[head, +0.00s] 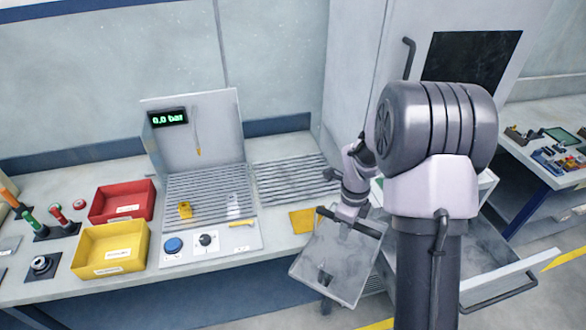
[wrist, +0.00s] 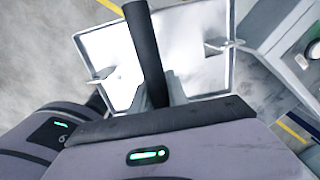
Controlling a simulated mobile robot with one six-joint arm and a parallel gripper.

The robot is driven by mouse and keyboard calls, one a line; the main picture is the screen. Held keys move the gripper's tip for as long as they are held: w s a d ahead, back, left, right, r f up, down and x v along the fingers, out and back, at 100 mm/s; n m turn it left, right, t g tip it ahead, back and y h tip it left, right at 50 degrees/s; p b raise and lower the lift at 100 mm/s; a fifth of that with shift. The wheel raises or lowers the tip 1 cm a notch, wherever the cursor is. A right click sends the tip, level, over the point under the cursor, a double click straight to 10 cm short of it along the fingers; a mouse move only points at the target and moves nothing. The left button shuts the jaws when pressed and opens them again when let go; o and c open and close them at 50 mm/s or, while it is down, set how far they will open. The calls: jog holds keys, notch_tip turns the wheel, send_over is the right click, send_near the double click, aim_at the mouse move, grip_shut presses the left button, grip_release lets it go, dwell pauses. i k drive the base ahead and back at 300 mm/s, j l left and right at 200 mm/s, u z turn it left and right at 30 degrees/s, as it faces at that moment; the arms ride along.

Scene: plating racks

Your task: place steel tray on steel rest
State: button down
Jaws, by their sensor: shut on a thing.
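The steel tray (head: 322,268) is a shallow grey square tray. My gripper (head: 347,222) is shut on it at its upper edge, by a dark bar, and the tray hangs tilted in front of the bench. In the wrist view the tray (wrist: 190,62) is bright and fills the top middle; the fingertips cannot be made out there. A flat slatted metal rack (head: 292,182), empty, lies on the bench behind and left of my gripper; it looks like the steel rest. The tray is apart from it. My arm hides part of the area right of the rack.
A gauge station (head: 196,130) reading 0.0 bar has its own slatted bed (head: 210,195) with small parts. Red (head: 122,201) and yellow (head: 110,249) bins stand left. A yellow pad (head: 304,220) lies at the bench edge. An open drawer (head: 480,262) is at the right.

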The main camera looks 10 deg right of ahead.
aim_at(295, 181)
jog(key=i, duration=0.8)
jog(key=i+l+u, duration=0.1)
jog(key=i+l, duration=0.3)
